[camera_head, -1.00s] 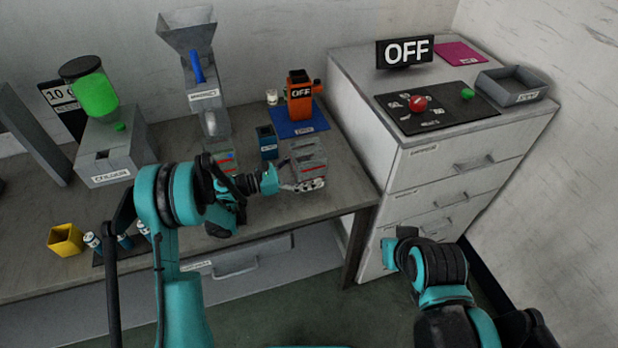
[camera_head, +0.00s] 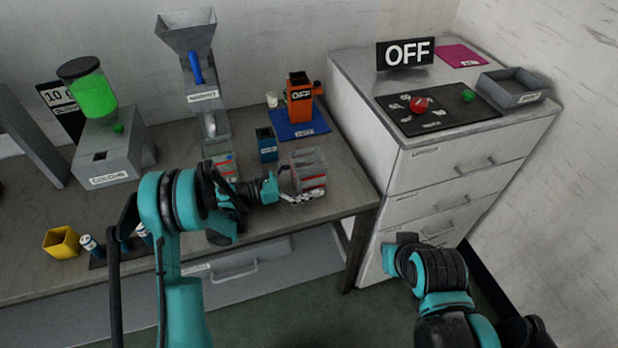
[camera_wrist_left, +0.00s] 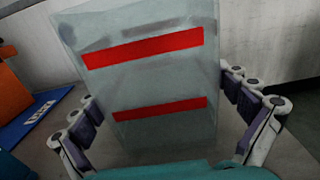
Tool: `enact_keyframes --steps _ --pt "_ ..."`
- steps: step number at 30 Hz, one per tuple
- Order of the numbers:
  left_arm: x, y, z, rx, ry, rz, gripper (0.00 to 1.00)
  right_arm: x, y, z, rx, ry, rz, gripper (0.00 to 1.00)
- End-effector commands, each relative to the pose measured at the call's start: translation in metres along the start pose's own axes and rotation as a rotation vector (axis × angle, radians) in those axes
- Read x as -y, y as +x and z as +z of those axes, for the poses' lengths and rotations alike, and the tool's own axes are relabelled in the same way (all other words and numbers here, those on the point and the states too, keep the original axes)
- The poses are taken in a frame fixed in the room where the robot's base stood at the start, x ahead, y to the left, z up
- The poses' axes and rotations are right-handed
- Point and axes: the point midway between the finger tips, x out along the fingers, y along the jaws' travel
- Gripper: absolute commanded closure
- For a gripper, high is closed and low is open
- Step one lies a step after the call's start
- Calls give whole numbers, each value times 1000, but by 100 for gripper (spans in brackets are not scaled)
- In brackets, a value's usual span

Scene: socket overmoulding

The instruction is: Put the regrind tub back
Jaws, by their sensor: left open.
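A clear tub (camera_head: 311,169) with red bands stands near the right end of the bench; no name is readable on it. In the left wrist view this tub (camera_wrist_left: 155,85) fills the middle, upright, with two red bands facing me. My left gripper (camera_head: 300,196) is at the tub, low on its near side. In the left wrist view my left gripper (camera_wrist_left: 165,110) is open, with one finger on each side of the tub. Whether the fingers touch its walls is unclear. My right arm is at the lower right; its fingertips do not show.
A dark blue tub (camera_head: 267,147) and an orange machine (camera_head: 299,105) on a blue mat (camera_head: 309,130) stand close behind the clear tub. A hopper stand (camera_head: 207,100) is to the left. The drawer cabinet (camera_head: 420,190) rises at the right, beyond the bench end.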

Motion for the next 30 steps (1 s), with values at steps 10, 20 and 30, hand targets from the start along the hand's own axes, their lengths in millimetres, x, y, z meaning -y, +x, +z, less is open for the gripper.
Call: enact_keyframes --steps 10,20,30 --pt "-2 -68 3 0 0 6 1 0 -20 -14 0 0 0 100" --pt "-1 -115 1 0 0 3 1 0 -30 -21 0 0 0 100" --pt "-1 -110 17 -83 83 12 1 0 -30 -21 0 0 0 100"
